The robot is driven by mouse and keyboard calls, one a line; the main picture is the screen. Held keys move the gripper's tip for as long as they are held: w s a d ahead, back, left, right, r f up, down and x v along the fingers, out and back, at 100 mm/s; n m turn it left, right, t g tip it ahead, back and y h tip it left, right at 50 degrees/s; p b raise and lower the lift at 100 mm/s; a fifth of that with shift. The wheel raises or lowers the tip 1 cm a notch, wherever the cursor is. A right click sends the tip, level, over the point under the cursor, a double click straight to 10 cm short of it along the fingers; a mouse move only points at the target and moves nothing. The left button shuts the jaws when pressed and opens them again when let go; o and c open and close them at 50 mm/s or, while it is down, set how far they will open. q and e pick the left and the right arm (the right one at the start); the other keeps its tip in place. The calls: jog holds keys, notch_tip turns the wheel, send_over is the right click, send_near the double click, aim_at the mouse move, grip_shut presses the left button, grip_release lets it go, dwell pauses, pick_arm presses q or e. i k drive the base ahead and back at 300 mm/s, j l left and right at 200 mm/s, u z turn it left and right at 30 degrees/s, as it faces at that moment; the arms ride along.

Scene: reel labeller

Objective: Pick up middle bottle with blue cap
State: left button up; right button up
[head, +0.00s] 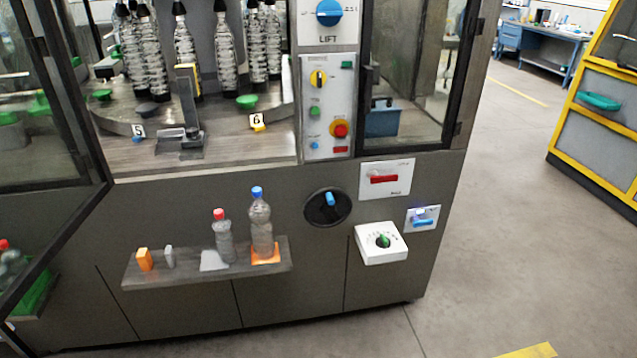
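A clear bottle with a blue cap (261,222) stands upright on a grey shelf (195,275) on the front of the machine. Its base is on an orange pad (265,256). A shorter clear bottle with a red cap (223,240) stands upright just left of it, with a small gap between them. The blue-capped bottle is the rightmost thing on this shelf and is unobstructed from the front. Neither of my grippers shows in the head view.
A light grey pad (212,261), a grey block (169,257) and an orange block (144,260) sit further left on the shelf. An open glass door frame (75,110) stands at left.

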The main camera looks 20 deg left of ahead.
aim_at(259, 211)
jog(key=i+u, duration=0.15)
jog(key=u, duration=0.45)
jog(key=i+l+u, duration=0.1)
jog(key=i+u, duration=0.15)
jog(key=i+l+u, duration=0.25)
jog(key=i, duration=0.15)
jog(key=i+l, duration=0.2)
jog(key=i, duration=0.15)
jog(key=i+l+u, duration=0.1)
jog(key=i+l, duration=0.15)
jog(key=i, duration=0.05)
